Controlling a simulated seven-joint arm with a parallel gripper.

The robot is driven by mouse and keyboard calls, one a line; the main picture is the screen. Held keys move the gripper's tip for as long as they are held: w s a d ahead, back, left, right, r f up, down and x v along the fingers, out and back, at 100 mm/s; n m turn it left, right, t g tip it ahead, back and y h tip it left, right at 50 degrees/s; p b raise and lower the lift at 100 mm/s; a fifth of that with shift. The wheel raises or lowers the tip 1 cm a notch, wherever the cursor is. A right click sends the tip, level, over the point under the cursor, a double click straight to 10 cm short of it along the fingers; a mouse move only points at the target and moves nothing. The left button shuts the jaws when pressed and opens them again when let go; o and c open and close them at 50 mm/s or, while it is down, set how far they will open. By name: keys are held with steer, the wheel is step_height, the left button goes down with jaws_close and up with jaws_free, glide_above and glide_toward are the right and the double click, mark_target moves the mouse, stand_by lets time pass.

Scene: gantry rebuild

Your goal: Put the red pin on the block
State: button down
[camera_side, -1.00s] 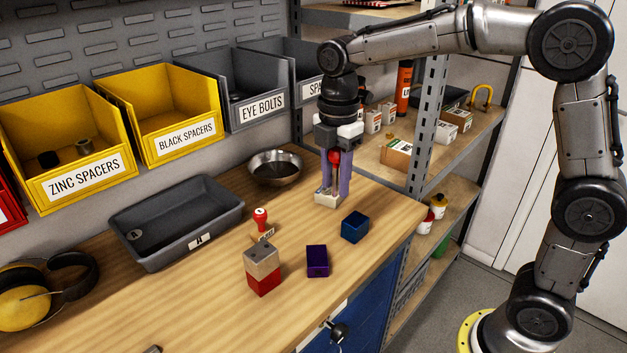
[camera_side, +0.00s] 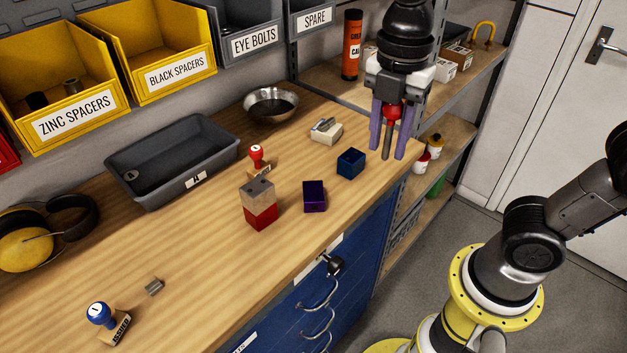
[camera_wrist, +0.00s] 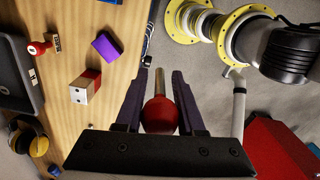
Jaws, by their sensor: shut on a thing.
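The red pin (camera_side: 391,113) has a round red head and a thin metallic shaft pointing down. My gripper (camera_side: 387,154) is shut on it, with purple fingers either side, in the air near the right end of the bench. In the wrist view the red head (camera_wrist: 160,116) sits between the fingers (camera_wrist: 160,76). A two-part block (camera_side: 259,203), beige-grey above red with dark marks on top, stands on the bench well left of my gripper; it also shows in the wrist view (camera_wrist: 85,88). Which block the task means is not certain.
A red stamp (camera_side: 257,156), grey tray (camera_side: 172,163) and metal bowl (camera_side: 270,104) are behind.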

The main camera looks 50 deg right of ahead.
steer(key=w+a+f, duration=0.1)
steer(key=w+f, duration=0.1)
steer(key=w, duration=0.1)
steer(key=w+a+f, duration=0.1)
steer(key=w+f, duration=0.2)
steer(key=w, duration=0.1)
steer(key=w+a+f, duration=0.1)
steer(key=w+f, duration=0.2)
steer(key=w, duration=0.1)
steer(key=shift+w+a+f, duration=0.1)
steer(key=shift+f, duration=0.1)
steer(key=shift+w+a+f, duration=0.1)
steer(key=shift+w+f, duration=0.1)
steer(key=shift+f, duration=0.8)
steer(key=shift+w+f, duration=0.15)
steer(key=shift+f, duration=0.8)
steer(key=shift+f, duration=0.15)
steer(key=c, duration=0.5)
jaws_free()
step_height(320, 180, up, 12)
steer(key=shift+r, duration=0.25)
